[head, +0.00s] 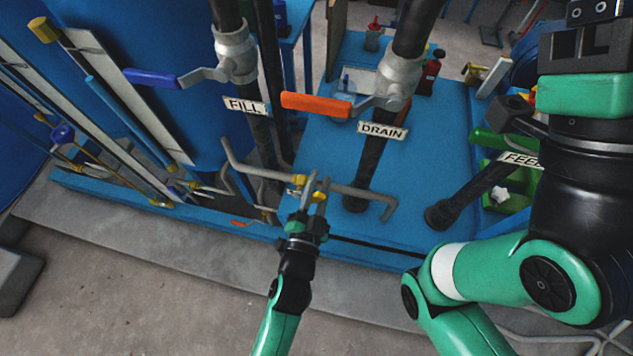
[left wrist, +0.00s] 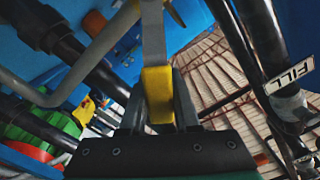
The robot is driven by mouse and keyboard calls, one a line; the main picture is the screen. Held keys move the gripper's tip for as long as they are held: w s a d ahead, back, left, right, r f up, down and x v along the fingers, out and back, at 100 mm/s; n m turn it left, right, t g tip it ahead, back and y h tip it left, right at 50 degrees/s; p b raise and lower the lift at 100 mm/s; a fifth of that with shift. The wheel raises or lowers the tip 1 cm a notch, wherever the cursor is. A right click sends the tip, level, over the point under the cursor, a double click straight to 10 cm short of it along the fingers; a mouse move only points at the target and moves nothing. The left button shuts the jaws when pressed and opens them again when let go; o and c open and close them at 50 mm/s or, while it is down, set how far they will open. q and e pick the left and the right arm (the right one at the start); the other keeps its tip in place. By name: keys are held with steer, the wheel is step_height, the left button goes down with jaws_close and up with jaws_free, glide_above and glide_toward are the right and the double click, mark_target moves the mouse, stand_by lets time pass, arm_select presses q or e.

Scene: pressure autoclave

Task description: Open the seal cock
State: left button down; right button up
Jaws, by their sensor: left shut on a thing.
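The seal cock's yellow handle (head: 298,181) shows beside a bent grey pipe, low in front of the blue machine, in the head view. My left gripper (head: 317,186) reaches up to it from below and is shut on it. In the left wrist view the yellow grip (left wrist: 157,92) lies between my fingers, with a flat grey lever (left wrist: 153,35) running away from it. The cock's body is mostly hidden. My right arm stands at the right of the head view; the black end of it (head: 590,45) is cut off at the top, and its fingers cannot be made out.
The bent grey pipe (head: 350,191) runs close by my left gripper. Above it are the blue FILL lever (head: 152,78) and the orange DRAIN lever (head: 315,105) on dark vertical pipes. A FEED pipe (head: 468,195) stands at the right. Grey floor is open in front.

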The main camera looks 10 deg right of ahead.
arm_select(q)
steer(key=c, duration=0.6)
jaws_free()
steer(key=shift+c, duration=0.2)
steer(key=p+v, duration=0.1)
steer(key=v, duration=1)
steer(key=shift+s+p, duration=0.3)
